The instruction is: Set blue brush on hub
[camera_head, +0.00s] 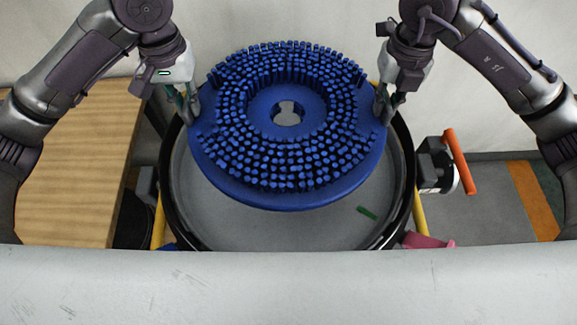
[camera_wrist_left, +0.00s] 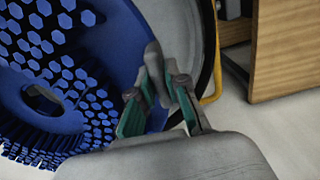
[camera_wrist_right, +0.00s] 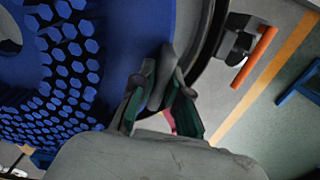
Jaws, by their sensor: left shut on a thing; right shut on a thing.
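The blue brush (camera_head: 245,192) is a large round disc with bristle tufts facing up and a hole in its middle. It is held over a round grey tank with a black rim (camera_head: 405,190), tilted with its near edge lower. My left gripper (camera_head: 190,112) is shut on the brush's left edge; its fingers also show in the left wrist view (camera_wrist_left: 158,95). My right gripper (camera_head: 383,112) is shut on the right edge, seen too in the right wrist view (camera_wrist_right: 163,95). I cannot make out the hub; the brush covers most of the tank's middle.
A wooden cabinet (camera_head: 75,175) stands at the left. A black fixture with an orange handle (camera_head: 459,160) sits right of the tank. A small green piece (camera_head: 367,213) lies on the tank floor. A pink object (camera_head: 428,240) is at the near right rim.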

